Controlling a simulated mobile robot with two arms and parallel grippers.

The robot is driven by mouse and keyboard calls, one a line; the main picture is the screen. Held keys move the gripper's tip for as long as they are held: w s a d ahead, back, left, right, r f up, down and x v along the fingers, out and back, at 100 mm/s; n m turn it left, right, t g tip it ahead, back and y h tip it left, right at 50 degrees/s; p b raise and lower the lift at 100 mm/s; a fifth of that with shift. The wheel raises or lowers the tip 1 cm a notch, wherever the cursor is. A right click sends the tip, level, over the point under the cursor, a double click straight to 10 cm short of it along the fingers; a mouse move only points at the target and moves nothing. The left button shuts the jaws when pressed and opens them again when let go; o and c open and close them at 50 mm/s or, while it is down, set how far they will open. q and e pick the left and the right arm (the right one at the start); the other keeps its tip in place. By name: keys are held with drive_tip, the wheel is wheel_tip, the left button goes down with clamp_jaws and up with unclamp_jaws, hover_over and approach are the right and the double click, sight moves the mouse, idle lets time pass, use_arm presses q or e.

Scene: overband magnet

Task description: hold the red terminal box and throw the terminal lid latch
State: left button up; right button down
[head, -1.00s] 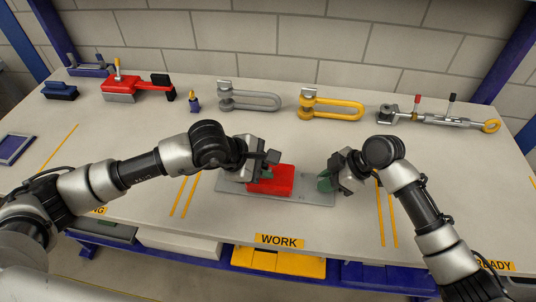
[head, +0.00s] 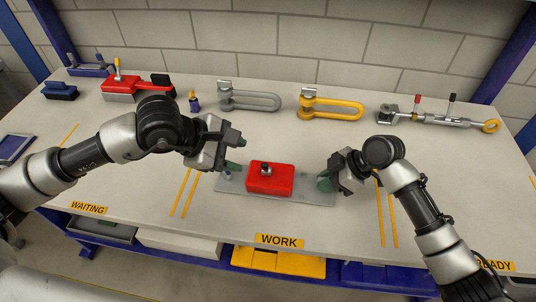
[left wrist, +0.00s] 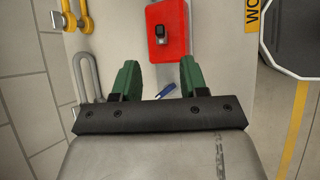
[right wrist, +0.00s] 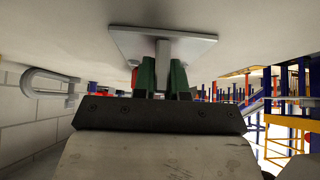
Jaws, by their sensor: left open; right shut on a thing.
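The red terminal box (head: 283,181) sits on a grey base plate (head: 310,196) in the middle of the bench. A small dark and silver fitting, apparently the lid latch (head: 265,169), stands on its top; it also shows in the left wrist view (left wrist: 161,34). My left gripper (head: 236,155) is open and empty, left of the box and apart from it. My right gripper (head: 326,183) is at the plate's right end. In the right wrist view its green fingers are shut on a grey upright tab (right wrist: 162,53) by the plate. The box is mostly hidden there.
Behind lie a grey shackle (head: 250,99), a yellow shackle (head: 332,106), a turnbuckle (head: 440,118) and a red device with black handle (head: 122,86). A small blue piece (left wrist: 165,91) shows between my left fingers. Bench either side of the plate is clear.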

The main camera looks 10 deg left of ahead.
use_arm(q)
wheel_tip(320, 180, up, 9)
drive_tip(key=a, duration=0.1)
drive_tip(key=shift+s+r, duration=0.2)
drive_tip(key=shift+s, duration=0.15)
idle(0.6)
use_arm(e)
drive_tip(key=c, duration=1.1)
unclamp_jaws()
use_arm(q)
wheel_tip(320, 180, up, 8)
drive_tip(key=p, duration=0.8)
use_arm(e)
drive_tip(key=d+r, duration=0.2)
drive_tip(key=r, duration=0.4)
drive_tip(key=d+r, duration=0.2)
drive_tip(key=r, duration=0.3)
drive_tip(key=d+r, duration=0.3)
drive_tip(key=r, duration=0.3)
drive_tip(key=shift+r, duration=0.35)
